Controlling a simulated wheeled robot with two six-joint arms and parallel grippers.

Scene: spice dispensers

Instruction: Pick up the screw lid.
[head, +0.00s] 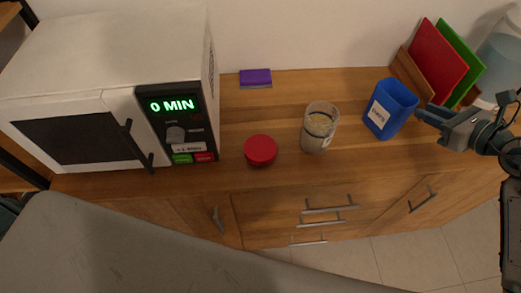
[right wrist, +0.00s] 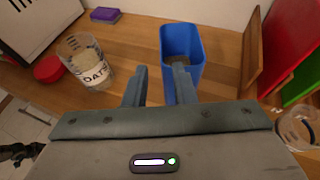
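The screw lid (head: 260,150) is a round red disc lying on the wooden counter, just right of the microwave. It also shows at the left in the right wrist view (right wrist: 48,68). My right gripper (head: 424,112) is beside the blue container, far to the right of the lid. In the right wrist view my right gripper (right wrist: 160,74) has its fingers apart with nothing held between them. One finger overlaps the blue container in that view; I cannot tell whether they touch. My left gripper is not seen in the head view.
A clear jar of oats (head: 319,128) stands between the lid and the labelled blue container (head: 390,109). A microwave (head: 110,95) stands at the left. A purple block (head: 256,77) lies at the back. Red and green boards (head: 438,62) stand at the right. Counter around the lid is clear.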

